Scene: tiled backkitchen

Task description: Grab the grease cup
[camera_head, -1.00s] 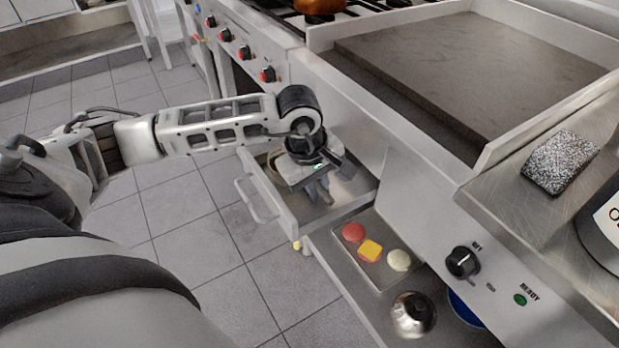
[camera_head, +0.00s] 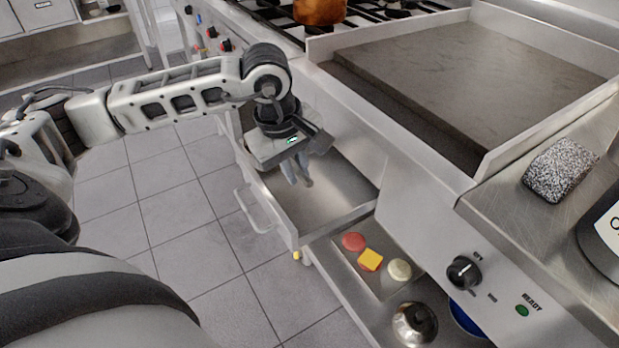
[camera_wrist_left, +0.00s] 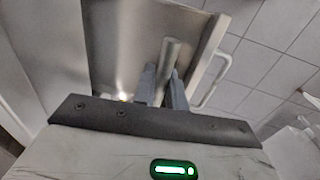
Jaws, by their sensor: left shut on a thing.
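An open steel drawer (camera_head: 335,190) stands out under the griddle. Its handle (camera_head: 252,212) is on its front face, and it also shows in the left wrist view (camera_wrist_left: 214,82). My left gripper (camera_head: 298,180) points down over the drawer's front-left part. In the left wrist view its two fingers (camera_wrist_left: 164,88) are closed around a narrow grey metal piece (camera_wrist_left: 173,52). This may be part of the grease cup; its full shape is hidden by the fingers. No separate whole cup shows clearly. My right gripper is not in view.
A lower open shelf holds a tray with a red disc (camera_head: 353,241), a yellow square (camera_head: 370,260) and a pale disc (camera_head: 399,270). A shiny metal dome (camera_head: 414,324) is nearby. The griddle (camera_head: 470,75) is above right; tiled floor (camera_head: 180,210) is free at left.

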